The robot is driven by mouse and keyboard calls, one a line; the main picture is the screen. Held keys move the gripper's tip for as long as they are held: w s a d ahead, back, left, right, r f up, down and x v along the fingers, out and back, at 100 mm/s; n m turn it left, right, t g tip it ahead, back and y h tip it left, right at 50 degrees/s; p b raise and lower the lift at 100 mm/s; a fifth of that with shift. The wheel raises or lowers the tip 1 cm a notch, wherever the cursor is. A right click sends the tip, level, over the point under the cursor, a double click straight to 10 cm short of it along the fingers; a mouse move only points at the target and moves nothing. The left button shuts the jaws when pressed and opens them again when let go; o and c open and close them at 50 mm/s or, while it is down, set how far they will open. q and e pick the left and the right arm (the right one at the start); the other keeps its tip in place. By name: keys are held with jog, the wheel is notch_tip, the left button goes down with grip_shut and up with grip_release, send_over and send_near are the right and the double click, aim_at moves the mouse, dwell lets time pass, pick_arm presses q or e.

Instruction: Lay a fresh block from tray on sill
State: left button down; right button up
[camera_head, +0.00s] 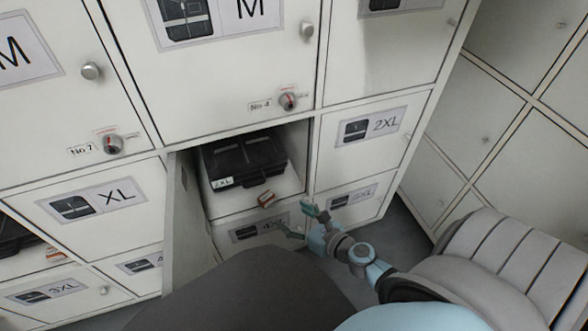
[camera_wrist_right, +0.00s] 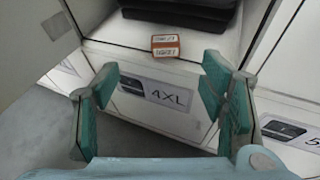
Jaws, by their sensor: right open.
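A small orange block with white printed labels (camera_head: 267,199) lies on the white sill (camera_head: 221,208) of an open locker compartment, near its front edge. It also shows in the right wrist view (camera_wrist_right: 165,46), beyond the fingers and apart from them. My right gripper (camera_head: 300,220) is open and empty, in front of the lower locker doors and just below and right of the block. In the right wrist view its green fingers (camera_wrist_right: 160,88) stand wide apart, with the 4XL label seen between them. My left gripper is not in view. I see no tray of blocks.
A black case (camera_head: 243,158) sits in the compartment behind the block. The open compartment door (camera_head: 186,215) stands out on the left. Closed, labelled locker doors (camera_head: 372,128) surround it. Grey floor (camera_head: 400,228) shows at the right.

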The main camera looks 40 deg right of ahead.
jog(key=b, duration=0.2)
send_near(267, 197)
jog(key=x, duration=0.3)
jog(key=shift+n, duration=0.3)
jog(key=b+x, duration=0.1)
jog(key=x, duration=0.4)
jog(key=shift+w+f+b, duration=0.15)
jog(key=shift+b, duration=0.15)
jog(key=shift+w, duration=0.35)
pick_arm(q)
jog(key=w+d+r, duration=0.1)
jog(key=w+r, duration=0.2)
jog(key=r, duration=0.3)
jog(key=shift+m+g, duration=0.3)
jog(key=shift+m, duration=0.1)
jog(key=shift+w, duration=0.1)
pick_arm(e)
jog(key=shift+c, duration=0.4)
